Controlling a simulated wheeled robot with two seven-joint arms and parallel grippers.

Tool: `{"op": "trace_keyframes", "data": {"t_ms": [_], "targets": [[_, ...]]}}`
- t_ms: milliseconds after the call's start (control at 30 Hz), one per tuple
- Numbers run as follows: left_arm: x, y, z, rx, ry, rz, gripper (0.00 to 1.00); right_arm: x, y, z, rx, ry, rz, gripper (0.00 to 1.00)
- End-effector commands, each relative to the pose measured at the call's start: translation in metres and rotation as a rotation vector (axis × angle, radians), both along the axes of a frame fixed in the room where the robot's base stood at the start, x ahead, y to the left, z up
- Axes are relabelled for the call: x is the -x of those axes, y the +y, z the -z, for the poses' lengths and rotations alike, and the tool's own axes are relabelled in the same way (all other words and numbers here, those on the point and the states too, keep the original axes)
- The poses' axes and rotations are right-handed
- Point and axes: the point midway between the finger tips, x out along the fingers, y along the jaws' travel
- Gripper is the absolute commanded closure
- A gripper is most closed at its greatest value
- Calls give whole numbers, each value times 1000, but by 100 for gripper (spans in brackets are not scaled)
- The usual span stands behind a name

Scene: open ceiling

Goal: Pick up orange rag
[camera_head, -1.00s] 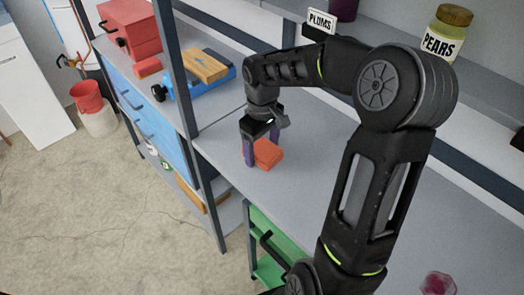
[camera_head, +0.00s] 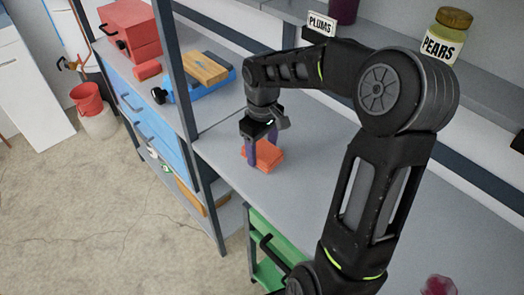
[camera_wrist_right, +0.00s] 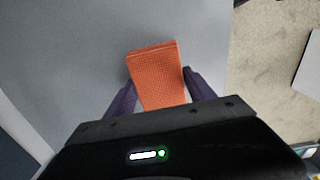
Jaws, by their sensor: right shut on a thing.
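The orange rag (camera_head: 265,156) is a small folded cloth on the grey shelf top (camera_head: 222,152), near its left front edge. My right gripper (camera_head: 264,154) points down at it, with its purple fingers on either side of the cloth. In the right wrist view the rag (camera_wrist_right: 157,75) lies between the two fingers of the right gripper (camera_wrist_right: 160,95), which is shut on it. I cannot tell whether the rag is lifted off the surface. My left gripper is not in view.
Jars labelled plums (camera_head: 320,24) and pears (camera_head: 447,36) stand at the back. A shelf post (camera_head: 180,75) rises left of my arm. Beyond it are a red toolbox (camera_head: 128,27) and a blue tool with a wooden block (camera_head: 203,67). The grey surface around the rag is clear.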

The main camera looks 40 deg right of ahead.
Motion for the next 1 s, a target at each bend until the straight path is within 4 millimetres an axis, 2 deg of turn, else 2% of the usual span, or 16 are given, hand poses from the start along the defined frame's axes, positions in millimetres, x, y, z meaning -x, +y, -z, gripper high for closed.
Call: {"op": "trace_keyframes", "data": {"t_ms": [167, 500, 667, 1000], "targets": [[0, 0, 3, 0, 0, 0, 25, -1, 0, -25, 2, -5, -1, 77], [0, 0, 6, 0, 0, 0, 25, -1, 0, -86, 1, -4, -1, 77], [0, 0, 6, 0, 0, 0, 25, 0, 0, -95, 0, -2, -1, 77], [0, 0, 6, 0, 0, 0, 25, 0, 0, -95, 0, -1, -1, 77]]}}
